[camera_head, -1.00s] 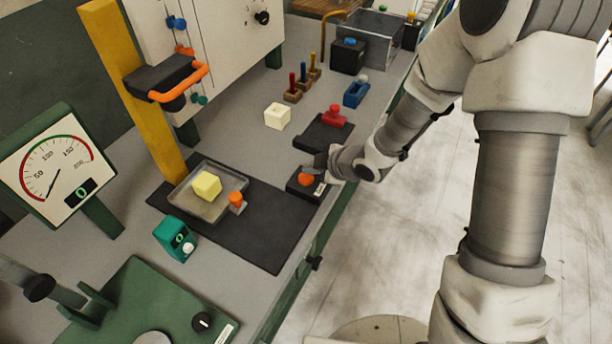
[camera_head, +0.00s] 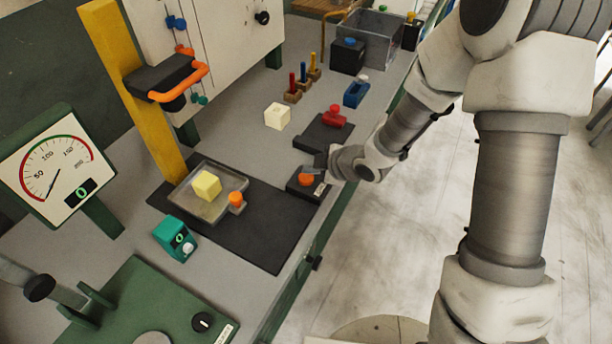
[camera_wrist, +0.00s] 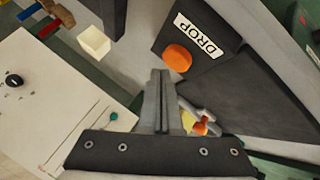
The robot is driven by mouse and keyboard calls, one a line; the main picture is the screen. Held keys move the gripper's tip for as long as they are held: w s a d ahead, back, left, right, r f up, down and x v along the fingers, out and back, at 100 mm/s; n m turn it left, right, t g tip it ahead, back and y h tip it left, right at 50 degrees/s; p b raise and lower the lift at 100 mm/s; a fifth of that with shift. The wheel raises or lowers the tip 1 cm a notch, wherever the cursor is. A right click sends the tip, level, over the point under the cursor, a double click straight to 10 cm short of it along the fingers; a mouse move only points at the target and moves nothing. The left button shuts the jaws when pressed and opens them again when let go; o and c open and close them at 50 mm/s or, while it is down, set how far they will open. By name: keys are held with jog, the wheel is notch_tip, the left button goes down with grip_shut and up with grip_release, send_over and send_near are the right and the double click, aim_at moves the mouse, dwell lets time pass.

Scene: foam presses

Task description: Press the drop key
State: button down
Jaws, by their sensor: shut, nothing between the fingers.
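The drop key is an orange round button (camera_head: 306,180) on a dark box near the table's right edge. In the wrist view the orange button (camera_wrist: 177,58) sits beside a white label reading DROP (camera_wrist: 199,36). My gripper (camera_head: 318,168) is at the box, close to the button in the head view. In the wrist view my gripper's fingers (camera_wrist: 161,75) are together and empty, with the tips just left of the button. I cannot tell whether the fingertips touch it.
A red knob (camera_head: 334,116) on a dark plate and a cream block (camera_head: 277,116) stand behind the key. A teal counter box (camera_head: 172,238) stands left of the black mat (camera_head: 262,245).

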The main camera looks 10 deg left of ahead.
aim_at(310, 179)
jog(key=shift+f+b, duration=0.45)
jog(key=shift+b, duration=0.1)
jog(key=shift+f+b, duration=0.45)
jog(key=shift+f, duration=0.05)
dwell(0.5)
dwell(0.4)
jog(key=shift+r+p, duration=0.75)
jog(key=shift+r, duration=0.2)
notch_tip(310, 179, up, 5)
jog(key=p, duration=0.4)
dwell(0.5)
